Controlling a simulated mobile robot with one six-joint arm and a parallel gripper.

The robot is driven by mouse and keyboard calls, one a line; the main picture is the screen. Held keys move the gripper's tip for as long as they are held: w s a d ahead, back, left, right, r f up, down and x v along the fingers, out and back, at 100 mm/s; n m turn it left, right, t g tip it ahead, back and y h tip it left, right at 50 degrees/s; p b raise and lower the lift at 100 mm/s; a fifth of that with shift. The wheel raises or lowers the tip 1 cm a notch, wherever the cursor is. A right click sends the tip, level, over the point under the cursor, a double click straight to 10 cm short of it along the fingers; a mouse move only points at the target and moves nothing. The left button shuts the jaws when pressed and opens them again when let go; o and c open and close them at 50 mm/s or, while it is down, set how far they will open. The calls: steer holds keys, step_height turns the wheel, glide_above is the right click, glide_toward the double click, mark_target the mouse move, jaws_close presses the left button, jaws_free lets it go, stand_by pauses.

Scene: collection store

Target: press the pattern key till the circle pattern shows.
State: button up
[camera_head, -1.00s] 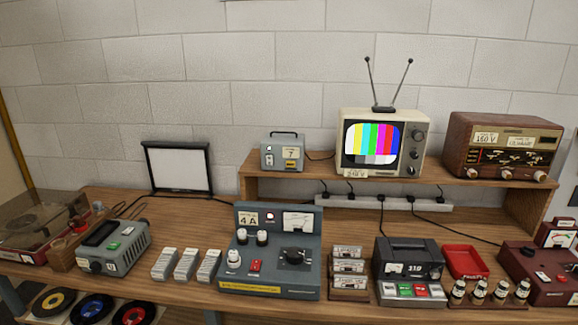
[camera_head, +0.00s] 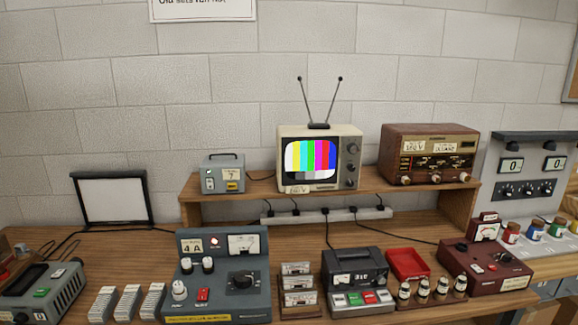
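A cream television (camera_head: 354,150) with two antenna rods stands on the wooden shelf. Its screen (camera_head: 311,160) shows vertical colour bars with a grey strip below, not a circle. A small grey box (camera_head: 238,160) with a top handle stands left of the television, with a cable running towards it. The box has a lit green spot, a pale key-like patch (camera_head: 210,184) and a label reading 7. The writing on its front is too small to read, so I cannot tell for sure which key is the pattern key. My gripper is not in view.
A brown radio (camera_head: 430,137) stands right of the television. Below, the bench holds a blue-grey meter unit (camera_head: 262,280), a dark cassette machine (camera_head: 355,258), a red tray (camera_head: 406,261) and a maroon tester (camera_head: 500,266). A power strip (camera_head: 340,213) with plugs lies under the shelf.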

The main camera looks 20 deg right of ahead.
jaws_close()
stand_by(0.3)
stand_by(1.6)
